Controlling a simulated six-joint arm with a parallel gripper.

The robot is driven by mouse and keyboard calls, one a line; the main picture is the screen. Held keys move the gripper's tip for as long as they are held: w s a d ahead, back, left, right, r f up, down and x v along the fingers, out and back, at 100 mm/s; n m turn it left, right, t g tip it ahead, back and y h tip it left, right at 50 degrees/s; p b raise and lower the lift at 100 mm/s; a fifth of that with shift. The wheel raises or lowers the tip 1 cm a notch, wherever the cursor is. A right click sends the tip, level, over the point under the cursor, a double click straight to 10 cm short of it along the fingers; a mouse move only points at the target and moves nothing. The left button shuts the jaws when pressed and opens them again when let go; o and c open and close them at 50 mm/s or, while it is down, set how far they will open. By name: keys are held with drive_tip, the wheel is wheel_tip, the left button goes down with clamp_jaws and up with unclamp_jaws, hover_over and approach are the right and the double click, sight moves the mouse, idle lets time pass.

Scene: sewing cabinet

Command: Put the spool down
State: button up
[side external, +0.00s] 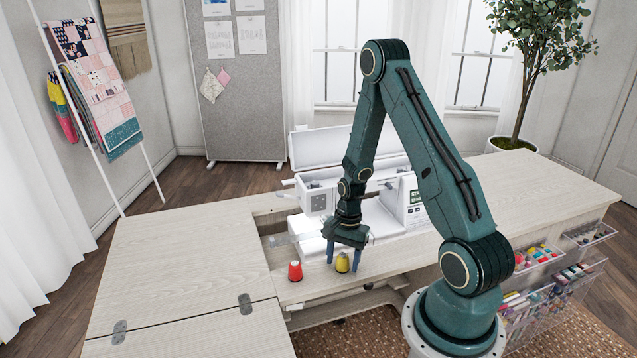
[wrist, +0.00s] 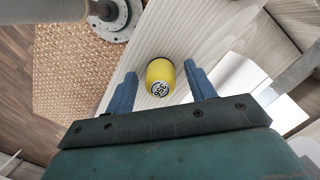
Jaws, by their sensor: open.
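A yellow spool (side external: 342,263) stands upright on the pale wood cabinet top, near its front edge. It also shows in the wrist view (wrist: 160,78), with a printed label on its top. My gripper (side external: 343,262) is open, pointing down over the yellow spool. Its two blue fingers stand on either side of the spool, with gaps visible between them and it in the wrist view. A red spool (side external: 295,271) stands upright on the cabinet top to the left of the yellow one.
A white sewing machine (side external: 375,217) sits in the cabinet opening just behind my gripper. The left wooden leaf (side external: 180,250) is clear. Clear drawers of threads (side external: 540,257) hang at the right front. The cabinet's front edge is close to the spools.

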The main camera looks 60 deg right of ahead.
drive_tip(key=shift+r, duration=0.1)
wheel_tip(320, 180, up, 12)
drive_tip(key=d, duration=0.1)
drive_tip(key=shift+d, duration=0.4)
idle(0.5)
idle(0.5)
drive_tip(key=a+r+n+t+h, duration=0.25)
drive_tip(key=a+r+n, duration=0.65)
drive_tip(key=a+r, duration=0.55)
drive_tip(key=s+a+r+n+t, duration=0.3)
drive_tip(key=s+a+r+n, duration=0.3)
drive_tip(key=s+n, duration=0.3)
drive_tip(key=shift+s+a+r+y, duration=0.3)
drive_tip(key=shift+s+r, duration=0.3)
drive_tip(key=shift+r, duration=0.3)
